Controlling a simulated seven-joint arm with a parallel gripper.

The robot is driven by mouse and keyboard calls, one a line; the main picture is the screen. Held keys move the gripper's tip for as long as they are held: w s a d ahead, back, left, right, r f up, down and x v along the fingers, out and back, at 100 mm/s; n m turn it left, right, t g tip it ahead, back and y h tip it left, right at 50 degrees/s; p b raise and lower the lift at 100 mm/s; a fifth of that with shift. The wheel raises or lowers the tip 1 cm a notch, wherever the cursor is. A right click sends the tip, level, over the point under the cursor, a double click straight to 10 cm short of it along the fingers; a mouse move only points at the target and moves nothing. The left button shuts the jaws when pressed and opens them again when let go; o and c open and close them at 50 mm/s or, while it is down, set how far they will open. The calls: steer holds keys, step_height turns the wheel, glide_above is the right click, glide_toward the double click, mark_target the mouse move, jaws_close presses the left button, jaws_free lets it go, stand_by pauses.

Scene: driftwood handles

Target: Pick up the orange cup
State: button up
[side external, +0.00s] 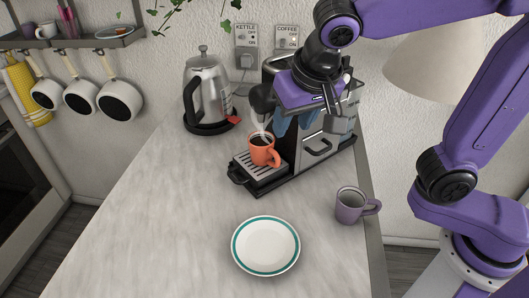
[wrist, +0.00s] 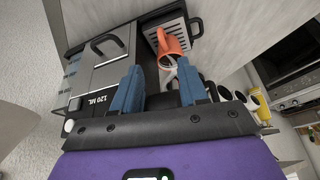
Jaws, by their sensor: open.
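The orange cup (side external: 263,150) stands upright on the slatted drip tray of the coffee machine, with dark liquid in it and steam above. Its handle points to the right in the side external view. In the wrist view the orange cup (wrist: 172,44) shows beyond the fingertips, partly behind the steam. My gripper (side external: 290,128) is above and behind the cup, over the coffee machine, apart from the cup. In the wrist view my gripper (wrist: 158,75) has its two blue fingers spread apart, with nothing held between them.
The coffee machine (side external: 322,152) stands right behind the cup, close to my gripper. A steel kettle (side external: 204,92) is at the back left. A purple mug (side external: 349,207) and a white plate with a green ring (side external: 265,247) stand in front. The counter's left part is clear.

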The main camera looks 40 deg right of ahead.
glide_above(279, 156)
steer(key=s, duration=0.2)
step_height(279, 156, down, 6)
steer(key=shift+a+x, duration=0.15)
steer(key=shift+x, duration=1.3)
steer(key=shift+a+x, duration=0.1)
steer(key=shift+x, duration=1.4)
steer(key=shift+s+f, duration=0.1)
steer(key=shift+s, duration=0.05)
jaws_close()
